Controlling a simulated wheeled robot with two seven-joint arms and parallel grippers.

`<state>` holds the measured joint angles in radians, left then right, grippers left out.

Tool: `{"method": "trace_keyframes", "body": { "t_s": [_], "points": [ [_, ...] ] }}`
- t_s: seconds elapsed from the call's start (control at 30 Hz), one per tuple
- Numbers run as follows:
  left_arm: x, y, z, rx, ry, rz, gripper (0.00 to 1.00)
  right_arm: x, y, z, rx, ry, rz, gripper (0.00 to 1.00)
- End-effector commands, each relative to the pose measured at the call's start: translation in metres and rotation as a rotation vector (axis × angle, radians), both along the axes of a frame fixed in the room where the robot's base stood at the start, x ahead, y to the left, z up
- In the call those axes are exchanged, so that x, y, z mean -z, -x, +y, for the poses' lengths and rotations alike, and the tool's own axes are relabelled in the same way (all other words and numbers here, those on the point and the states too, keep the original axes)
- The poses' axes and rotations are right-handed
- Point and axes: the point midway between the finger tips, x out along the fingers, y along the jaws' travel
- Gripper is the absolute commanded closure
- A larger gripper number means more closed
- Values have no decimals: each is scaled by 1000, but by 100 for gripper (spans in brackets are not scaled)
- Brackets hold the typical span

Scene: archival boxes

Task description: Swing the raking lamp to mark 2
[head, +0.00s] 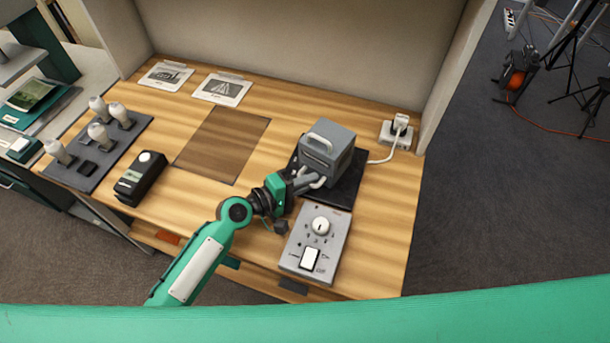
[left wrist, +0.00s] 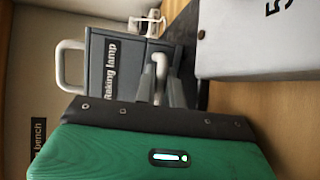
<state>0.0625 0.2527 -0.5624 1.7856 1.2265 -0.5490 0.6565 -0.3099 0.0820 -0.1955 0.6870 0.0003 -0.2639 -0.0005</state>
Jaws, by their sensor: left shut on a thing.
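The raking lamp (head: 328,149) is a grey box with a light carry handle on top. It stands on a dark base (head: 346,187) at the right of the wooden bench. In the left wrist view its side, labelled "Raking lamp" (left wrist: 108,75), faces the camera. My left gripper (head: 314,182) reaches the lamp's near side. In the left wrist view its fingers (left wrist: 161,88) are shut on a pale bar at the lamp. The fingers partly hide that bar. I cannot read any mark 2 beside the lamp. My right gripper is not in view.
A grey control box (head: 316,240) with a numbered dial and a white switch lies just in front of the lamp. A cable runs to a socket (head: 396,133) at the back right. A black meter (head: 141,178) and a mat with several bulbs (head: 98,133) are at the left.

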Motion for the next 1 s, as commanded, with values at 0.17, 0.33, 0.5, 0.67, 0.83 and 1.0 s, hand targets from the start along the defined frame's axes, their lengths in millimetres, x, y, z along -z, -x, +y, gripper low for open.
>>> {"method": "trace_keyframes", "body": {
  "t_s": [0.17,0.33,0.5,0.67,0.83,1.0],
  "points": [
    [1,0,0,1,-1,1,100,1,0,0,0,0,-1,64],
    [1,0,0,1,-1,1,81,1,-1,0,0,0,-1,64],
    [1,0,0,1,-1,1,81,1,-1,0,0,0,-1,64],
    [1,3,4,1,-1,1,81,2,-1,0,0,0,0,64],
    [-2,15,25,1,-2,0,81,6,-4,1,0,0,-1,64],
    [-7,32,56,2,-4,0,81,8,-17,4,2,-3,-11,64]
  ]
}}
